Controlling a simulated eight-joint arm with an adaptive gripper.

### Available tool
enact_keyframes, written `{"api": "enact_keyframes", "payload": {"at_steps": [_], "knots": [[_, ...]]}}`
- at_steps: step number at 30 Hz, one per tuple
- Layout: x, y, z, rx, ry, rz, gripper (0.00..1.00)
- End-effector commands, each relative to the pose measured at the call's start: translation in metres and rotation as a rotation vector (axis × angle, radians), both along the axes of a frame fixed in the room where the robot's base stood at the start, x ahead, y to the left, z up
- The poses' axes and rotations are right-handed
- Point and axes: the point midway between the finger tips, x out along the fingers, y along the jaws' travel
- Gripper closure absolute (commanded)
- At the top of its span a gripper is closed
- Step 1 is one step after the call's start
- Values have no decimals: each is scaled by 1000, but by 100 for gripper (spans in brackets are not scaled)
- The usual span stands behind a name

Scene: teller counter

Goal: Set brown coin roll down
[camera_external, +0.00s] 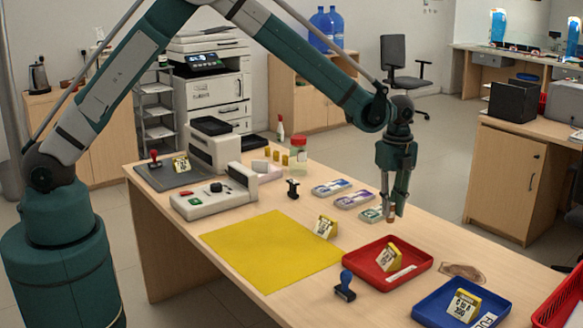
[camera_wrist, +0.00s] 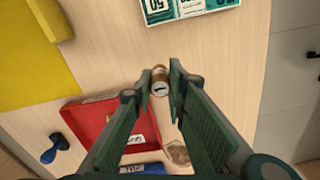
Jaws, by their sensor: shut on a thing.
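The brown coin roll (camera_wrist: 159,77) is held upright between the fingertips of my gripper (camera_wrist: 158,92) in the wrist view, with its round pale end facing the camera. In the external view my gripper (camera_external: 393,208) points down over the counter, and the roll (camera_external: 390,216) shows as a small brown bit at its tips. It is behind the red tray (camera_external: 360,278) and close to the green banknote bundle (camera_external: 371,214). I cannot tell whether the roll touches the counter.
A yellow mat (camera_external: 262,250) lies left of the red tray. A blue tray (camera_external: 440,318) is at the front right, with a brown flat item (camera_external: 463,271) behind it. Bare counter (camera_external: 430,237) lies right of my gripper.

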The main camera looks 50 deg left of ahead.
Motion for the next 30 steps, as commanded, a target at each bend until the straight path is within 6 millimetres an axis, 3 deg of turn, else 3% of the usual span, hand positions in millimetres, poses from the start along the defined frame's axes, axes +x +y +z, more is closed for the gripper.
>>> {"api": "enact_keyframes", "payload": {"at_steps": [10,26,27,30], "knots": [[0,0,-33,0,0,0,99],[0,0,-39,0,0,0,99],[0,0,-39,0,0,0,80],[0,0,-39,0,0,0,70]]}}
